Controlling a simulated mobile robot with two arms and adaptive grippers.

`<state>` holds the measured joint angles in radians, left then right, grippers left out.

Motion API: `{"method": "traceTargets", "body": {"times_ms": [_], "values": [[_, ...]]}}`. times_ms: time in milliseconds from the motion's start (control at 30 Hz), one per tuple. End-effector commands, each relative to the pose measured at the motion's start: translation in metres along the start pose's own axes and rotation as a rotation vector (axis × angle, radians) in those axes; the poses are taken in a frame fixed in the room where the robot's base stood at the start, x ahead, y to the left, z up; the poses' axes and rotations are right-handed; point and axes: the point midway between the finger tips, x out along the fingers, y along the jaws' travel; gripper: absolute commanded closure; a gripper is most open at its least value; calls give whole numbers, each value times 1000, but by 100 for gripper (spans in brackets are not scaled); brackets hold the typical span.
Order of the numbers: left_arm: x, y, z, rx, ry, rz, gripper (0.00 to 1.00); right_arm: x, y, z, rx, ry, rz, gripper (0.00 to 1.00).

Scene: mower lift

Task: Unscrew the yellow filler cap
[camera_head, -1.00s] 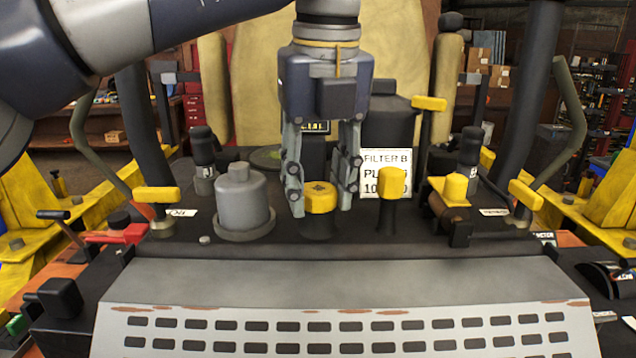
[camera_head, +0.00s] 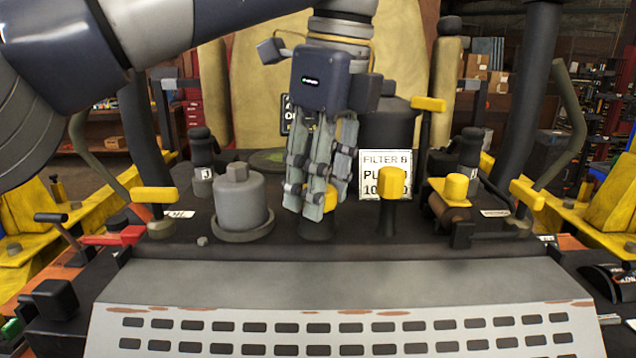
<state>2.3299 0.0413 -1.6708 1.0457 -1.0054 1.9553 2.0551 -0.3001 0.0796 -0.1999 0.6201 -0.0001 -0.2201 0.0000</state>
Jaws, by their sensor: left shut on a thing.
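The yellow filler cap (camera_head: 331,196) sits on a short black neck (camera_head: 318,222) in the middle of the dark deck. My left gripper (camera_head: 318,208) reaches down over it from above, its grey fingers shut on the cap. The gripper is turned so that its fingers cover most of the cap; only a yellow strip shows at the right of them. I cannot tell whether the cap has lifted off its neck. My right gripper is not in view.
A grey canister (camera_head: 241,205) stands close to the left. A yellow-topped post (camera_head: 391,184) and a white filter sign (camera_head: 372,172) are close to the right. The slotted grey panel (camera_head: 340,290) in front is clear.

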Motion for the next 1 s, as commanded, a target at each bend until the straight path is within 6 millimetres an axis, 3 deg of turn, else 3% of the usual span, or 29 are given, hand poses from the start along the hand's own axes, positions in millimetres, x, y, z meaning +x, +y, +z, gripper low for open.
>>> {"method": "traceTargets", "body": {"times_ms": [367, 1000], "values": [[-2, 0, 0, -29, 1, 7, 89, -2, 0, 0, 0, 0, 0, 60], [-28, 0, 4, -28, 1, 5, 89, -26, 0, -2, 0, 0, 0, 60]]}}
